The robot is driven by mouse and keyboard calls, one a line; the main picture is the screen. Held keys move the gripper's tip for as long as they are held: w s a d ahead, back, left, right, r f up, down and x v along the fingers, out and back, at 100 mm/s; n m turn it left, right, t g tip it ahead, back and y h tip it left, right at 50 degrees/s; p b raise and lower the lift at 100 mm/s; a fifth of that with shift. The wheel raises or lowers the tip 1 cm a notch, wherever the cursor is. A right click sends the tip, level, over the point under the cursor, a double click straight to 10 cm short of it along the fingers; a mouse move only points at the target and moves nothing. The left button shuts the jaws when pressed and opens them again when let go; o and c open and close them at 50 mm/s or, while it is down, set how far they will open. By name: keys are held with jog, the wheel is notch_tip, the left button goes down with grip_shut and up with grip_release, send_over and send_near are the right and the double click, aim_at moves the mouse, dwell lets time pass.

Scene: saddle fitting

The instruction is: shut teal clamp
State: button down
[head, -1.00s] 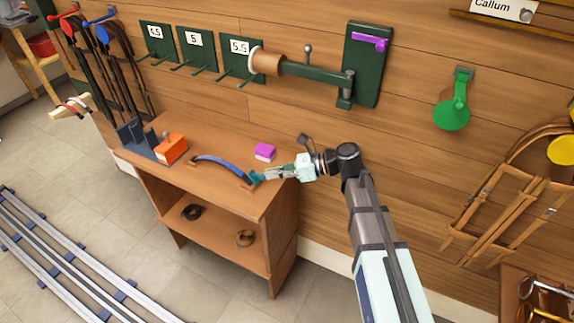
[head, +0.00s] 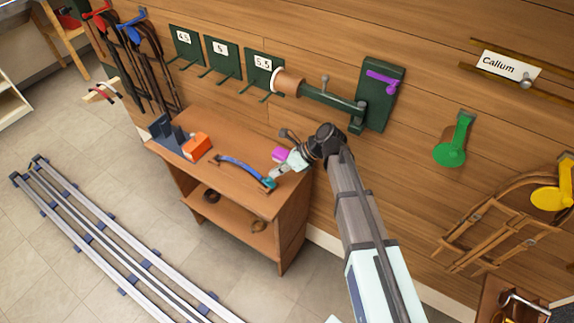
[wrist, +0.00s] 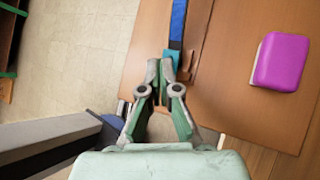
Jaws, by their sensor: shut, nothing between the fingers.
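The teal clamp (head: 269,183) is at the near right end of a blue curved strip (head: 240,167) on the wooden bench. In the wrist view, teal parts (wrist: 152,70) show just beyond and beside my fingertips. My gripper (head: 274,178) is shut with nothing between its fingers, and its tips are at the clamp. In the wrist view, my gripper (wrist: 160,82) covers part of the clamp. I cannot tell whether the fingertips touch it or whether the clamp is open or shut.
A purple block (head: 281,154) lies on the bench (head: 225,138) close to my gripper. An orange block (head: 197,146) and a dark blue stand (head: 167,133) are at the bench's left. Wall racks are behind. Floor rails (head: 95,245) run at the left.

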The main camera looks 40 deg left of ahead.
jog(key=shift+s+a, duration=0.1)
jog(key=shift+a, duration=0.1)
jog(key=shift+r, duration=0.15)
jog(key=shift+r+p, duration=0.7)
jog(key=shift+p, duration=0.05)
jog(key=shift+f, duration=0.1)
